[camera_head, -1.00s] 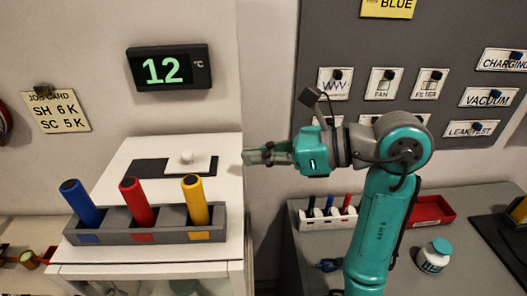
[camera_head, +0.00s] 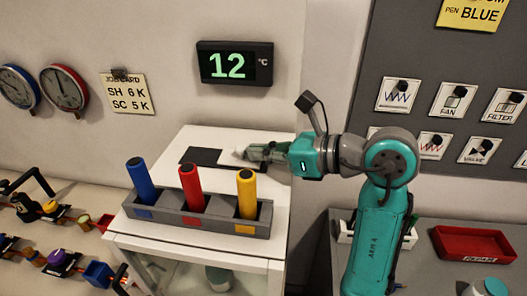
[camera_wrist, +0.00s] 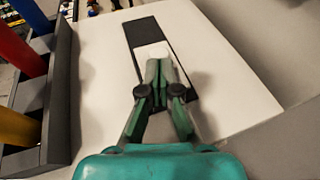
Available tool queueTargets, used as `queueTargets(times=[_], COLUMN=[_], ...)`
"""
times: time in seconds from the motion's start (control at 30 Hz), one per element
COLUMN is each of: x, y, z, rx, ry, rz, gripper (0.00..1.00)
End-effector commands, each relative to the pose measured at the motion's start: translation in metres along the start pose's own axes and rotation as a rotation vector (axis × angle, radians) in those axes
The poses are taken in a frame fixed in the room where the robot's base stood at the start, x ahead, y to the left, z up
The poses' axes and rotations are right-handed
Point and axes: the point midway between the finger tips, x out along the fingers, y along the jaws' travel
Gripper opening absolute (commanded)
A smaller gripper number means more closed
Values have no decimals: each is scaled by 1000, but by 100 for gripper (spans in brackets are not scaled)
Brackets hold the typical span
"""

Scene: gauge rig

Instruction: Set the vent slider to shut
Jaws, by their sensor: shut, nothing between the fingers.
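The vent slider is a white plate (camera_head: 230,158) on a black track (camera_head: 201,156), set on top of a white cabinet. The plate sits toward the right of the track, leaving the left part bare and black. My gripper (camera_head: 248,153) is shut and empty, low over the plate's right side. In the wrist view, my fingertips (camera_wrist: 158,62) are right beside the white knob (camera_wrist: 154,49), with the bare black track (camera_wrist: 140,31) beyond. I cannot tell whether the fingertips touch the knob.
A grey holder (camera_head: 155,213) with blue, red and yellow cylinders stands in front of the slider on the cabinet. A display (camera_head: 235,64) reading 12 °C hangs on the wall behind. The cabinet top left of the track is clear.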

Motion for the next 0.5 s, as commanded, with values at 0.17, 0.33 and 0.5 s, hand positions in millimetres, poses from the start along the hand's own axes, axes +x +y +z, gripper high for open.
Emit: queueTargets(times=[0.17, 0.33, 0.5], x=[7, 35, 62], y=[3, 13, 22], z=[2, 12, 20], rx=[0, -1, 0], ry=[0, -1, -1], rz=[3, 6, 4], gripper=[0, 0, 0])
